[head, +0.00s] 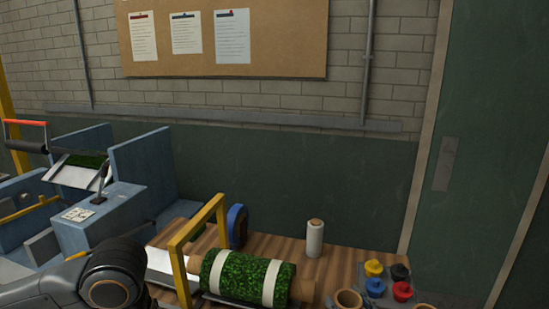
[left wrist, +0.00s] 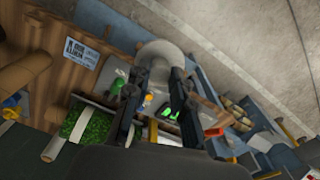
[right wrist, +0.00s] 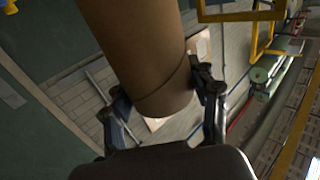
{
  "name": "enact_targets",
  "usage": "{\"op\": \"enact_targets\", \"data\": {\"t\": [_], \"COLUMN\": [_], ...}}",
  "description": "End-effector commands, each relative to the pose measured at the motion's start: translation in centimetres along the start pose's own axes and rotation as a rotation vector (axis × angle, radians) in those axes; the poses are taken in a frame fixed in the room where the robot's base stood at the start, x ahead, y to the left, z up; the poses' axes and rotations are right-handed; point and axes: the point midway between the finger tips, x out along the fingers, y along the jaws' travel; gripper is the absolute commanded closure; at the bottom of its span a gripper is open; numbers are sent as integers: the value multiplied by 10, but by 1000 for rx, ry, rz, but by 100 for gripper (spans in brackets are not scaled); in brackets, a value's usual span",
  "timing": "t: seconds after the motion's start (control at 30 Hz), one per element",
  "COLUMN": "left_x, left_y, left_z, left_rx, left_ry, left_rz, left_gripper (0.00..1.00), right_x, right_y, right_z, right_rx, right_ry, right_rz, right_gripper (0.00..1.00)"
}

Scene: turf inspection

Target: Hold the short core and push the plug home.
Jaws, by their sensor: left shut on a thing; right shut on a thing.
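In the right wrist view my right gripper (right wrist: 160,96) is shut across a brown cardboard core (right wrist: 138,45), with one finger on each side near its rounded near end. A seam line runs around the core there; its far end leaves the picture. In the left wrist view my left gripper (left wrist: 167,78) is shut on a smooth grey rounded piece (left wrist: 165,52). I cannot tell whether this is the plug. Neither gripper's fingers show clearly in the head view. A yellow plug (head: 374,267), blue plug (head: 375,288), red plug (head: 402,291) and black plug (head: 400,272) stand at the table's right end.
A green turf roll (head: 238,276) with white bands lies on the wooden table (head: 283,252), beside a yellow frame (head: 181,277). A white roll (head: 315,238) stands behind. Blue machinery (head: 95,215) is at left.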

Motion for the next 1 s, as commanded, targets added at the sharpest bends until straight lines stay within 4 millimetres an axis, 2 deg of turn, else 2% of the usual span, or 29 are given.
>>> {"op": "enact_targets", "data": {"t": [0.4, 1.0], "left_x": [7, 7], "left_y": [0, 0], "left_z": [0, 0], "left_rx": [1, 1], "left_ry": [0, 0], "left_rz": [1, 0], "left_gripper": [100, 100], "right_x": [0, 0], "right_y": [0, 0], "right_z": [0, 0], "right_rx": [-1, -1], "right_ry": [1, 1], "right_rz": [1, 1], "right_gripper": [81, 81]}}
